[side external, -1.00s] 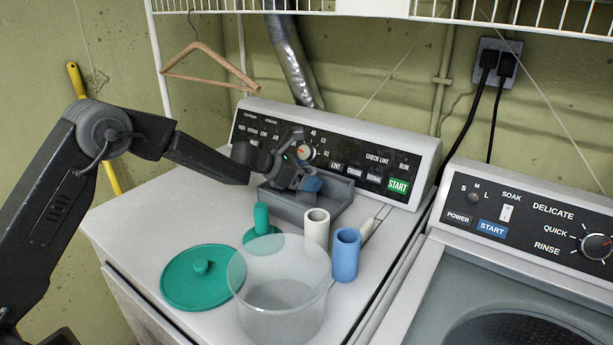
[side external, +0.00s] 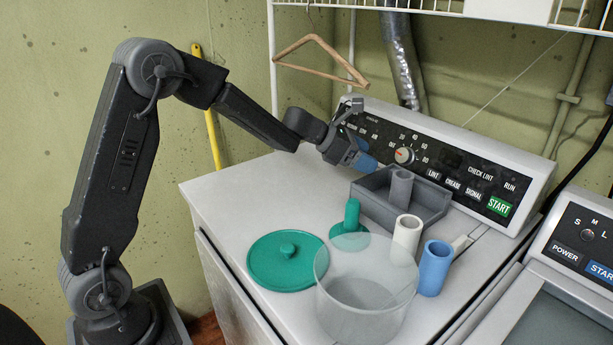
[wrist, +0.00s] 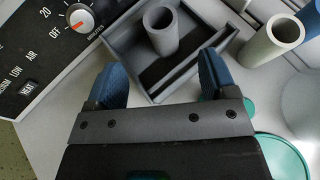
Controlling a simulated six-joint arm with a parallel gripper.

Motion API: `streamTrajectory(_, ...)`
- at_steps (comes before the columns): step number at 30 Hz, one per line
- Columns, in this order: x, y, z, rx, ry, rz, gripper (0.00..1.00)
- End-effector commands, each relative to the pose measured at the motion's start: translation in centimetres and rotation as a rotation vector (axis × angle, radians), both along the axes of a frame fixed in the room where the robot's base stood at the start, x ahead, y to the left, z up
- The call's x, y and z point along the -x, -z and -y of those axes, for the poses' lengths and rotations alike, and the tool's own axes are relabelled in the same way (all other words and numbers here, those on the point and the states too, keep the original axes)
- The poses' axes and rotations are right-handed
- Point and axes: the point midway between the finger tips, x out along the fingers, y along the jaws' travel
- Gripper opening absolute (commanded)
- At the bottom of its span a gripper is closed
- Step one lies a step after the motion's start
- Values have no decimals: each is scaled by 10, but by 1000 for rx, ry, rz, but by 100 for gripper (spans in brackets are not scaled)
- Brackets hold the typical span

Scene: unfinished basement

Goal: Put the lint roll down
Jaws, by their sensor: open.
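A grey hollow roll (side external: 401,187) stands upright in the grey tray (side external: 432,222) at the back of the white machine top. In the wrist view the same grey roll (wrist: 160,28) stands in the tray (wrist: 200,77), beyond my fingertips. My gripper (side external: 363,160) is in the air left of the tray, apart from the roll. In the wrist view my gripper (wrist: 162,65) has its two blue fingers spread wide with nothing between them.
A white roll (side external: 405,238) and a blue roll (side external: 434,268) stand in front of the tray. A green upright holder (side external: 352,215), a green lid (side external: 287,262) and a clear tub (side external: 362,305) are nearby. The control panel (side external: 455,160) rises behind.

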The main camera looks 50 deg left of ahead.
Motion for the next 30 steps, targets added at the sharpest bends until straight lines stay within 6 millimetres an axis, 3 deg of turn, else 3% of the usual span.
streamTrajectory(4,11,-13,11,-63,69,35,78)
streamTrajectory(7,38,-38,33,-216,228,113,78)
streamTrajectory(12,124,-74,77,-633,649,307,78)
streamTrajectory(16,197,-80,93,-972,981,445,78)
streamTrajectory(21,283,-68,86,-1402,1402,565,78)
streamTrajectory(24,319,-57,74,-1608,1608,591,78)
streamTrajectory(30,355,-43,52,-1841,1854,580,78)
